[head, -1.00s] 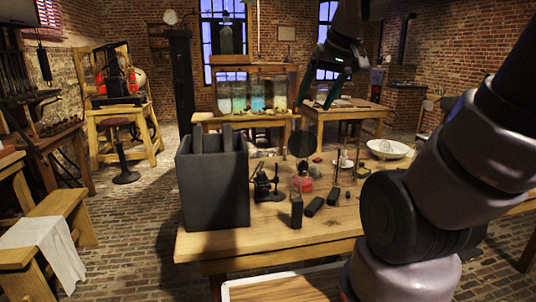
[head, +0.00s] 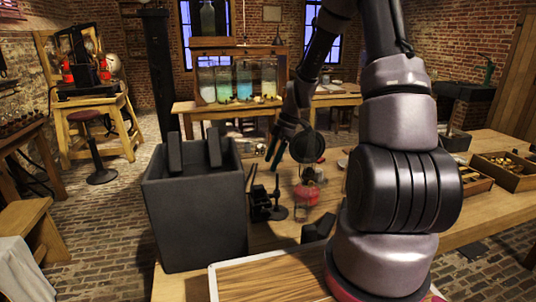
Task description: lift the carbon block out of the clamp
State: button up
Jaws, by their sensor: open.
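The clamp (head: 261,203) looks like a small black stand with upright parts. It stands on the wooden table, just right of a big dark grey box. A dark upright piece at its top may be the carbon block, but I cannot tell it apart from the clamp. A loose black block (head: 318,228) lies on the table to the right, partly hidden by my arm.
The dark grey box (head: 196,215) holds two upright slabs. A red-based burner or flask (head: 306,192) stands right of the clamp, under a dark round disc (head: 307,147). A white-edged tray (head: 285,280) is at the front. Wooden trays (head: 505,170) lie at the right.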

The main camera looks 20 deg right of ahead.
aim_at(260, 186)
jog(key=x, duration=1.1)
jog(key=shift+w+f, duration=0.1)
jog(key=shift+w, duration=0.1)
grip_shut()
jog(key=shift+s, duration=0.2)
dwell(0.4)
